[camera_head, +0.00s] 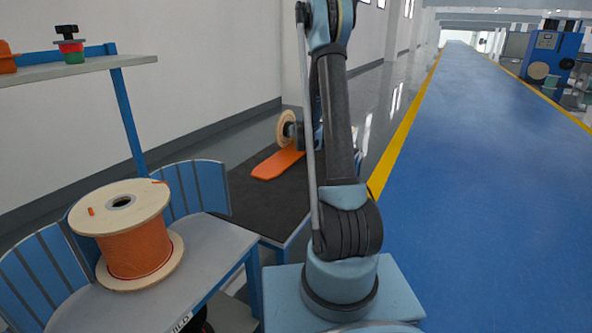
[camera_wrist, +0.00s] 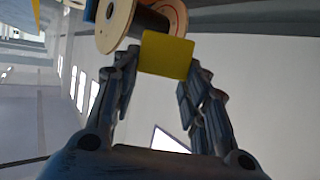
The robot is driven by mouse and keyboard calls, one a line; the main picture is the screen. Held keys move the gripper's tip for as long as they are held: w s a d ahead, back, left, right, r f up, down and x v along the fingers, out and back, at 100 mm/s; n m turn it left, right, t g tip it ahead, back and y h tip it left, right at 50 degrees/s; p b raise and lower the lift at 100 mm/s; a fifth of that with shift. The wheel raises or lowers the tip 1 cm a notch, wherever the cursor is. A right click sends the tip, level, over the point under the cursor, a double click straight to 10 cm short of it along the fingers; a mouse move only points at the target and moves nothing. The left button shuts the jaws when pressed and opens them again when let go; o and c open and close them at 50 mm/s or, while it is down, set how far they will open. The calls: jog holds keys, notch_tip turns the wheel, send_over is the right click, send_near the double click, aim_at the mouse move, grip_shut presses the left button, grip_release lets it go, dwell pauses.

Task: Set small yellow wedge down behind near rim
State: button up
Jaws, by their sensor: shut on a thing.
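In the wrist view the small yellow wedge (camera_wrist: 167,55) shows as a flat yellow face between the fingertips of my gripper (camera_wrist: 162,73). My gripper is shut on it and holds it in front of a wooden-flanged spool (camera_wrist: 114,26) with a dark winding. In the head view my arm hides the wedge and most of the gripper. A pale spool flange (camera_head: 285,129) shows just left of the arm, above a dark-topped table (camera_head: 252,197). I cannot tell which edge is the near rim, or whether the wedge touches anything.
An orange flat piece (camera_head: 277,163) lies on the dark tabletop. A large orange cable spool (camera_head: 137,250) stands on a grey table (camera_head: 215,252) at left. A shelf (camera_head: 75,67) holds a green-and-red item (camera_head: 71,50). The blue floor lane (camera_head: 480,180) at right is clear.

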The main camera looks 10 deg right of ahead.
jog(key=w+f+m+g+h, duration=0.3)
jog(key=w+f+m+h, duration=0.45)
jog(key=w+f, duration=0.35)
notch_tip(320, 180, down, 10)
jog(key=shift+s+f, duration=0.1)
dwell(0.4)
jog(key=o, duration=1.1)
jog(key=shift+o, duration=0.2)
